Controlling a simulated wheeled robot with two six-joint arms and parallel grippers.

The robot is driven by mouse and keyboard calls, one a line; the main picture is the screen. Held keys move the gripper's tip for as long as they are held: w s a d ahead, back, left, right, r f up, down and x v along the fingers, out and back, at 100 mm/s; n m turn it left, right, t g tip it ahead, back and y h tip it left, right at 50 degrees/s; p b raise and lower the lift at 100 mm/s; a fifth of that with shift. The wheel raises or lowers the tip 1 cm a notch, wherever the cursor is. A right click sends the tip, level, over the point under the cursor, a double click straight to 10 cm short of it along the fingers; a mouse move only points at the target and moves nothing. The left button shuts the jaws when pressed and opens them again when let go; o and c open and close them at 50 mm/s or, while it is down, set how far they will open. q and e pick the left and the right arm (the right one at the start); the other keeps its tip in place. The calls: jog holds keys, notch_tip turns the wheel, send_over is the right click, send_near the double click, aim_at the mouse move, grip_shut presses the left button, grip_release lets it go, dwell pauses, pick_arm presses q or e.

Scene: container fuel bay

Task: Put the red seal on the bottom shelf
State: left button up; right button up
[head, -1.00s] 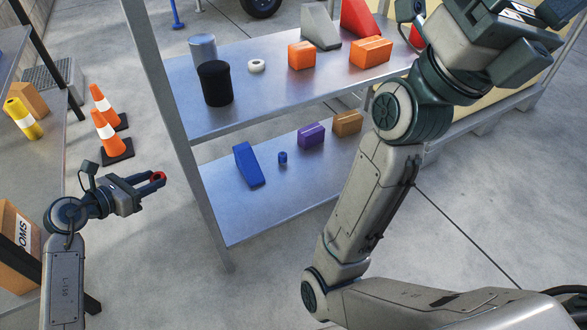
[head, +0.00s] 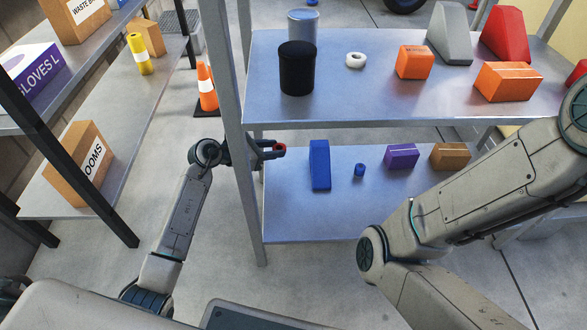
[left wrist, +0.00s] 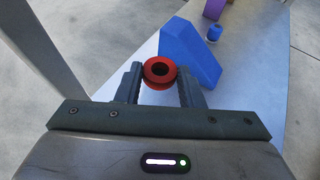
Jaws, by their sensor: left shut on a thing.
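The red seal is a small red ring (left wrist: 160,72) held between the fingertips of my left gripper (left wrist: 160,80). In the head view the seal (head: 280,148) shows at the tip of my left gripper (head: 274,149). The gripper is over the left end of the bottom shelf (head: 300,225), just past the left front post. In the left wrist view the shelf surface lies below and beyond the seal. My right arm crosses the right of the head view; its gripper is out of the picture.
On the bottom shelf are a blue wedge (head: 320,165), close to the seal, a small blue cylinder (head: 359,170), a purple block (head: 402,156) and a brown box (head: 450,156). The upper shelf (head: 350,105) is above. The shelf post (head: 240,130) is beside my left gripper. The bottom shelf's front left is clear.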

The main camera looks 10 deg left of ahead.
aim_at(274, 176)
pick_arm(q)
notch_tip(274, 176, down, 10)
jog(key=b, duration=0.5)
jog(key=shift+r+b, duration=0.25)
jog(key=shift+b, duration=0.15)
jog(key=shift+r, duration=0.1)
jog(key=o, duration=1)
jog(key=shift+c, duration=0.2)
